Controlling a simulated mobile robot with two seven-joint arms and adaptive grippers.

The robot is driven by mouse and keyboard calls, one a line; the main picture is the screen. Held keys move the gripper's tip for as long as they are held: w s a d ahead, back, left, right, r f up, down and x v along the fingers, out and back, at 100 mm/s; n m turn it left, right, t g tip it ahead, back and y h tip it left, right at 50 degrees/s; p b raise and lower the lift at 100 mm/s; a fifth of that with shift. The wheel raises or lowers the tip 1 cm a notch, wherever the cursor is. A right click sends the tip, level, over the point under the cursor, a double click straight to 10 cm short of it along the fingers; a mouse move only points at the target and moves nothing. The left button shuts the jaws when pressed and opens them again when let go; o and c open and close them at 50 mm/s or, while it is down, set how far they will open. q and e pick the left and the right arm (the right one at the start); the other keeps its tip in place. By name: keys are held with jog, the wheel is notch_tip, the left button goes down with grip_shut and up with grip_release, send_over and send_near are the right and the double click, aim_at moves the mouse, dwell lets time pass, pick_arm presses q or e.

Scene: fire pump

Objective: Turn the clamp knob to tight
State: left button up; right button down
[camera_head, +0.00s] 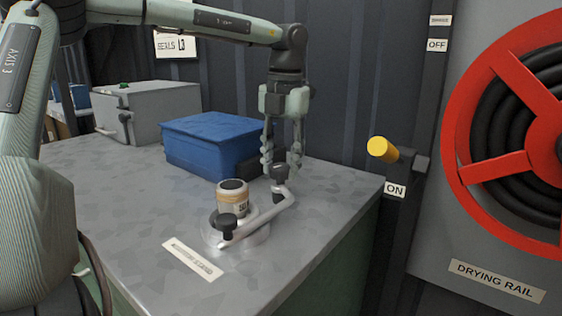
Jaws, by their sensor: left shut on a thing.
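A bent grey arm (262,217) runs from the base to the back right. A dark knob (227,222) stands at the arm's near end, beside the jar. Another dark knob (279,172) is at its far end. My left gripper (281,170) points down and is shut on this far knob; the fingers partly hide it. I cannot tell which is the clamp knob or how tight it is. My right gripper is out of view.
A blue bin (210,145) stands behind the jar, close to my gripper. A grey box (150,110) is at the back left. A yellow-tipped lever (382,149) by an ON label and a red hose reel (490,168) are at right. The bench's (320,215) right side is bare.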

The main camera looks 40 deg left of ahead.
pick_arm(q)
jog(key=m, duration=0.3)
jog(key=shift+r+m, duration=0.1)
jog(key=shift+m, duration=0.3)
jog(key=m+p, duration=0.1)
jog(key=m, duration=0.2)
jog(key=shift+m, duration=0.3)
jog(key=m, duration=0.2)
jog(key=shift+m+t, duration=0.3)
jog(key=shift+m, duration=0.1)
jog(key=m, duration=0.3)
jog(key=shift+m, duration=0.3)
jog(key=m, duration=0.9)
jog(key=shift+h, duration=0.3)
jog(key=m, duration=0.2)
jog(key=shift+a+m, duration=0.1)
jog(key=shift+m, duration=0.3)
jog(key=m, duration=0.4)
jog(key=shift+m, duration=1.6)
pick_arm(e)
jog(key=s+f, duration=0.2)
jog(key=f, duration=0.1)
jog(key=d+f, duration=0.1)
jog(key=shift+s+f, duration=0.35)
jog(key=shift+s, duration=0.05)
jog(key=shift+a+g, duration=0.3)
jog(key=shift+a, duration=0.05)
